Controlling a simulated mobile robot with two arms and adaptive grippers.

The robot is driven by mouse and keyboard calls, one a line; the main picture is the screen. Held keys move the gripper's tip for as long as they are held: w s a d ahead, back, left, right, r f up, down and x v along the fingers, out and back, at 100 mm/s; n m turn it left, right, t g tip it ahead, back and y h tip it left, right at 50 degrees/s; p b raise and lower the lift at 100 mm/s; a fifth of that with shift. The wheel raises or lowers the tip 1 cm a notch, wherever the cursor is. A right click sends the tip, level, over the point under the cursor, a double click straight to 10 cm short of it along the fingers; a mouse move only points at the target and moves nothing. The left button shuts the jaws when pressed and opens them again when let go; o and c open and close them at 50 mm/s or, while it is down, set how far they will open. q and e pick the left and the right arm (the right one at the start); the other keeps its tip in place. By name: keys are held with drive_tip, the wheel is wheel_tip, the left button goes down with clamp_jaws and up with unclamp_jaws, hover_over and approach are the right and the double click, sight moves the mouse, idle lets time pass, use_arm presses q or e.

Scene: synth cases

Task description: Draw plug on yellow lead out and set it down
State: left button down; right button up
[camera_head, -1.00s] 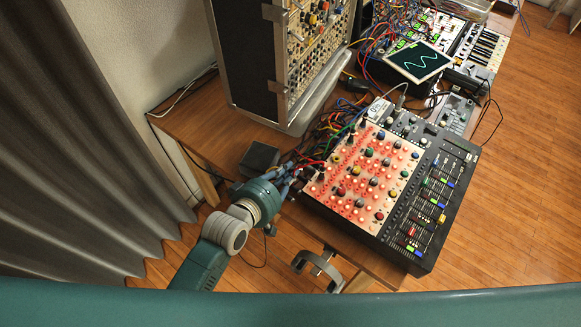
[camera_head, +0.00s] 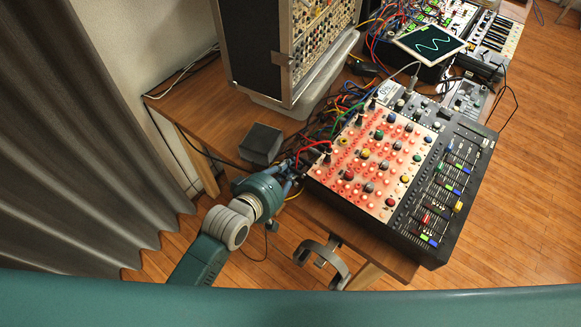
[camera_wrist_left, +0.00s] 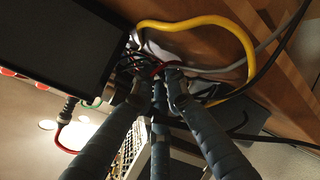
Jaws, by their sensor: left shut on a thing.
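The yellow lead (camera_wrist_left: 235,38) loops across the wrist view, and a short piece of it (camera_head: 293,195) shows below my left gripper in the head view. My left gripper (camera_head: 294,168) is at the left edge of the red-lit panel (camera_head: 365,160). It also shows in the wrist view (camera_wrist_left: 157,82), with its fingers closed together among the leads. It is shut on the plug of the yellow lead, which is mostly hidden between the fingers. I cannot tell whether the plug touches a socket. My right gripper is not in view.
A dark box (camera_head: 261,143) stands on the wooden table (camera_head: 195,105), left of the panel. Several coloured leads crowd the panel's upper left edge. A tall rack case (camera_head: 255,50) stands behind. The table's left part is mostly clear.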

use_arm(q)
drive_tip(key=c, duration=1.7)
unclamp_jaws()
drive_tip(key=shift+o, duration=0.2)
drive_tip(key=v, duration=1.2)
drive_tip(key=s+a+f+m+g+y, duration=0.1)
drive_tip(key=s+a+f, duration=0.15)
drive_tip(key=f, duration=0.85)
drive_tip(key=s+a+f+m+g+y, duration=0.2)
drive_tip(key=a+f, duration=0.2)
drive_tip(key=f, duration=0.6)
drive_tip(key=s+a+f+m+g+y, duration=0.1)
drive_tip(key=s+a+f, duration=0.25)
drive_tip(key=f, duration=0.75)
drive_tip(key=s+a+f+m+g+y, duration=0.1)
drive_tip(key=s+a+f+m+g, duration=0.1)
drive_tip(key=s+f, duration=0.7)
drive_tip(key=s+a+f+m+g+y, duration=0.1)
drive_tip(key=s+a+f+m+g, duration=0.2)
drive_tip(key=s+f, duration=0.6)
drive_tip(key=s+a+g, duration=0.1)
drive_tip(key=s, duration=0.7)
drive_tip(key=shift+a, duration=0.4)
